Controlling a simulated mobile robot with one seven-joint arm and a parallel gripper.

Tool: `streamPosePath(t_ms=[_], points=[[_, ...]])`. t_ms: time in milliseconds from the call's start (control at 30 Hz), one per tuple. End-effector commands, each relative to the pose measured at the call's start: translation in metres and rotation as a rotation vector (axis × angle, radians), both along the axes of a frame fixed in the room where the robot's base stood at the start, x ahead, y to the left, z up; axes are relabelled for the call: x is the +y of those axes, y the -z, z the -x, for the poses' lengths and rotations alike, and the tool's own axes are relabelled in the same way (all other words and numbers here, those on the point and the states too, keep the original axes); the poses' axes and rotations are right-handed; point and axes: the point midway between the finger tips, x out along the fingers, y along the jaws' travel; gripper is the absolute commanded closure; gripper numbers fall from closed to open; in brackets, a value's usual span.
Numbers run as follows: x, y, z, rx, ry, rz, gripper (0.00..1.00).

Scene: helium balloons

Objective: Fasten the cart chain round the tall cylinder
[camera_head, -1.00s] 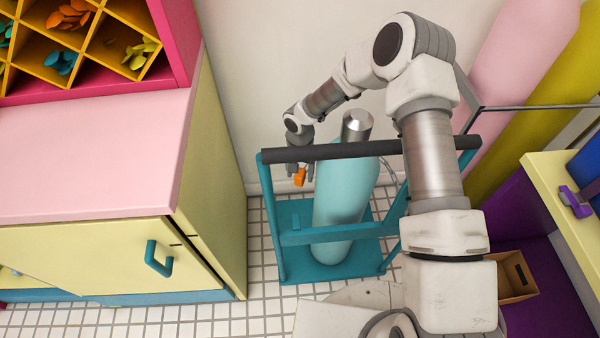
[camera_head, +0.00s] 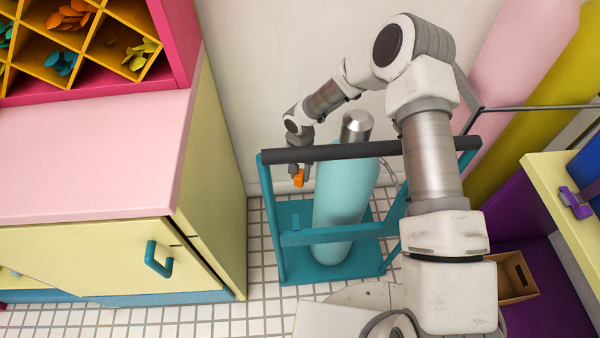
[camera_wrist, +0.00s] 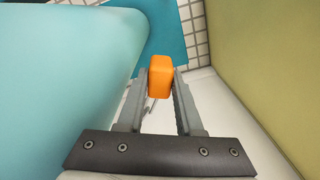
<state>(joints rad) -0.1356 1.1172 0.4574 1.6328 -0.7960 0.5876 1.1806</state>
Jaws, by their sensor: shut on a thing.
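The tall cylinder (camera_head: 345,190) is light teal with a silver top and stands upright on the teal cart (camera_head: 310,237). It also fills the left of the wrist view (camera_wrist: 60,80). The cart has a dark handlebar (camera_head: 300,154). A short stretch of thin chain (camera_head: 389,168) shows right of the cylinder; most of it is hidden. My gripper (camera_head: 299,176) is left of the cylinder, behind the handlebar. In the wrist view its fingers (camera_wrist: 160,88) are shut on an orange block (camera_wrist: 160,77), perhaps the chain's end piece. A thin metal bit (camera_wrist: 151,105) shows below the block.
A yellow cabinet (camera_head: 212,165) with a pink top stands left of the cart. Large pink (camera_head: 520,60) and olive (camera_head: 560,110) cylinders lean at the right behind a grey rail. A cardboard box (camera_head: 515,277) sits at lower right. Tiled floor lies between cabinet and cart.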

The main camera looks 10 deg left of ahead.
Motion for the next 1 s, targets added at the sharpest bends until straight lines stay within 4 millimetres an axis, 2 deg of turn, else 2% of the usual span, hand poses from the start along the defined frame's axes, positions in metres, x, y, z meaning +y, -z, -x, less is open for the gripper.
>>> streamPosePath(t_ms=[867,1000], points=[[0.0003,-0.0004,0.0000,0.000,0.000,-0.001,1.00],[0.0014,0.0004,0.0079,0.000,-0.026,0.002,1.00]])
